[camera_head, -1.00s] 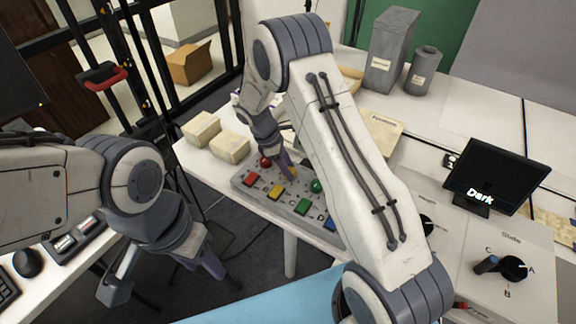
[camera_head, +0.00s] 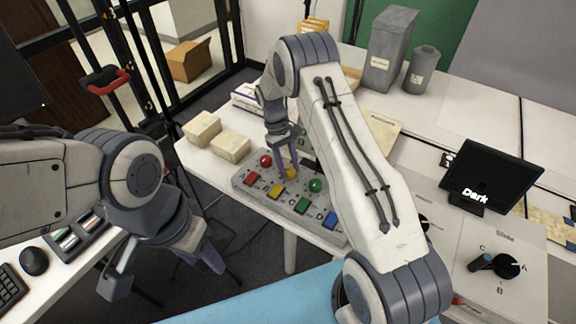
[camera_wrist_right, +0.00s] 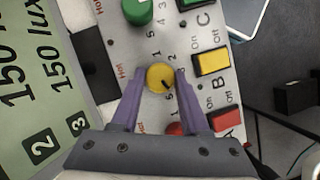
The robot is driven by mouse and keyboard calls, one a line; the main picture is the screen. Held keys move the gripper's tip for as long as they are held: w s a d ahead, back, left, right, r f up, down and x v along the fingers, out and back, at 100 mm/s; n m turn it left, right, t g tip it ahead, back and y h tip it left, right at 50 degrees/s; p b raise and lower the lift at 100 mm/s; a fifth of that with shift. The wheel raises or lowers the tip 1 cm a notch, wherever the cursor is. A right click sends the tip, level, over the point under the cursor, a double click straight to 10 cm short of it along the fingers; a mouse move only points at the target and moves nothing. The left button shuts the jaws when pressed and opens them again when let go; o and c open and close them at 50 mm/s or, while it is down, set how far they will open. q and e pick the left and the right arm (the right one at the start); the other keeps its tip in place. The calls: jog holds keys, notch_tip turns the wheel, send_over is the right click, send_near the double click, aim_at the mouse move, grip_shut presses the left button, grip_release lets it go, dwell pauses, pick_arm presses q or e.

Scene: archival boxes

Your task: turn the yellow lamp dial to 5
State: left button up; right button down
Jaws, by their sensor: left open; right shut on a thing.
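The yellow lamp dial (camera_head: 291,174) is a round knob on the grey control panel (camera_head: 240,183). In the right wrist view the dial (camera_wrist_right: 158,74) has a small dark mark pointing to the lower right, and small numbers surround it. My right gripper (camera_head: 286,163) is at the dial, with its purple fingers on either side; in the wrist view the gripper (camera_wrist_right: 158,84) is shut on it. The exact number under the mark is hard to read. My left gripper (camera_head: 165,270) is open and empty at the lower left, away from the panel.
A red dial (camera_head: 265,161) and a green dial (camera_head: 316,185) flank the yellow one closely. Red (camera_head: 252,179), yellow (camera_head: 276,191), green (camera_head: 302,205) and blue (camera_head: 330,219) buttons line the panel's front. Cream boxes (camera_head: 229,146) stand left. A monitor (camera_head: 495,175) reads "Dark".

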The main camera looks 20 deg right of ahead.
jog(key=shift+m+y, duration=0.4)
jog(key=shift+m, duration=0.8)
jog(key=shift+c, duration=2)
grip_release()
jog(key=b+v, duration=0.1)
jog(key=v, duration=0.9)
jog(key=shift+d+r, duration=0.15)
jog(key=shift+r, duration=0.05)
jog(key=shift+w, duration=0.1)
